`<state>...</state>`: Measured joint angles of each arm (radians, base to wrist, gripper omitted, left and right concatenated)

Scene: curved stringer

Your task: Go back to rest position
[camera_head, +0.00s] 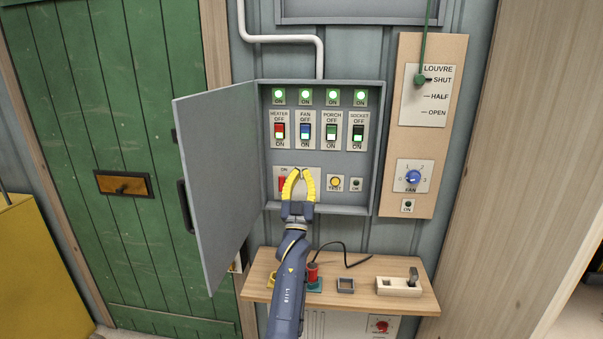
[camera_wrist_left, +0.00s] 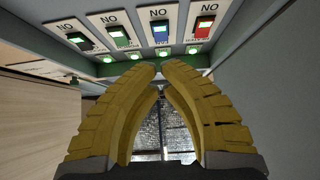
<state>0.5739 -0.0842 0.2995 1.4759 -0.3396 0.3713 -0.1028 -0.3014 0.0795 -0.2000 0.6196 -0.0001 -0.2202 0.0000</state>
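My left gripper (camera_head: 299,174) has yellow fingers and is in front of the lower part of an open grey switch box (camera_head: 350,205). In the left wrist view its fingertips (camera_wrist_left: 159,67) come together, with nothing seen between them. In the head view it partly covers a red switch (camera_head: 283,184) at the box's lower left; I cannot tell whether it touches it. The heater (camera_head: 280,131), fan (camera_head: 305,131), porch (camera_head: 331,131) and socket (camera_head: 358,133) switches are above it, under lit green lamps. My right gripper is not in view.
The box's door (camera_head: 215,180) stands open to the left of my arm. A wooden shelf (camera_head: 410,303) below holds a red-topped part (camera_head: 312,273) and a white block with a lever (camera_head: 399,287). A louvre and fan panel (camera_head: 447,140) is at right, a green door (camera_head: 110,90) at left.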

